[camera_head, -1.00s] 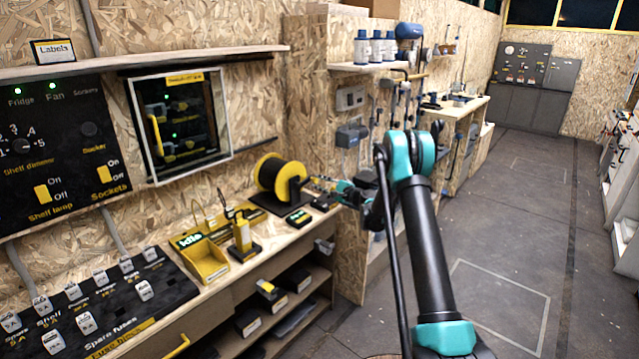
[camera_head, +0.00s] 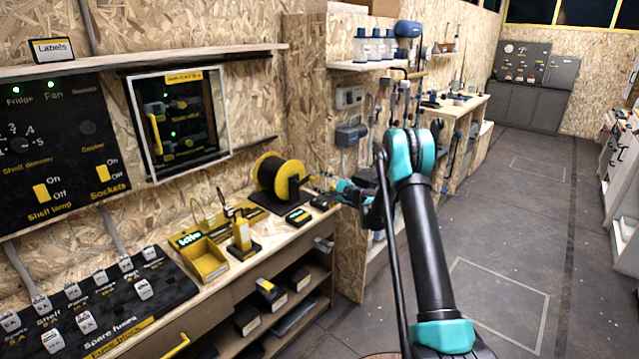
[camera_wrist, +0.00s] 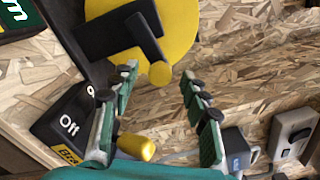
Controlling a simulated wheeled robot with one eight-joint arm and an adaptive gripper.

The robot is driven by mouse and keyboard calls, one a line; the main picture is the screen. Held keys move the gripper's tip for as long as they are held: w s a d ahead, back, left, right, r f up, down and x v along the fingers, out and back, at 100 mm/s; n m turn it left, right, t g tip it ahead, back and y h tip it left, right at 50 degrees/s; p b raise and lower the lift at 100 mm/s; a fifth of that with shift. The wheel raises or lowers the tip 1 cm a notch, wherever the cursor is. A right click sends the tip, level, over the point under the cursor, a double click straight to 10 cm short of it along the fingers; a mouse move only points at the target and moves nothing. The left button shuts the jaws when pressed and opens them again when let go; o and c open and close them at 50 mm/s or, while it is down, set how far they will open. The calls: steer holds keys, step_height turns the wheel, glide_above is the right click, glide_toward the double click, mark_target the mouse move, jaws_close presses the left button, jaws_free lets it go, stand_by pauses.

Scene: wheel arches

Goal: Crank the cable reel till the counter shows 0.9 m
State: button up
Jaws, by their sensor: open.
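The cable reel (camera_head: 280,178), a black drum with yellow flanges, stands at the far end of the bench. In the wrist view its yellow disc (camera_wrist: 178,28) carries a black crank arm (camera_wrist: 140,33) with a round yellow end (camera_wrist: 160,75). My gripper (camera_wrist: 158,72) is open, its fingertips on either side of that yellow end, with gaps visible. The counter (camera_head: 298,216) sits in front of the reel; only an "m" shows in the wrist view (camera_wrist: 15,12). A black box marked "Off" (camera_wrist: 68,124), seemingly the brake, lies left of my fingers. A yellow knob (camera_wrist: 137,148) shows between the fingers.
A yellow tray (camera_head: 205,262) and a yellow-black device (camera_head: 241,235) stand left on the bench. The fuse board (camera_head: 110,300) lies nearer. Grey wall boxes (camera_wrist: 292,130) are at right in the wrist view. The floor (camera_head: 500,240) at right is clear.

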steer(key=v, duration=1.1)
steer(key=shift+s+d, duration=0.3)
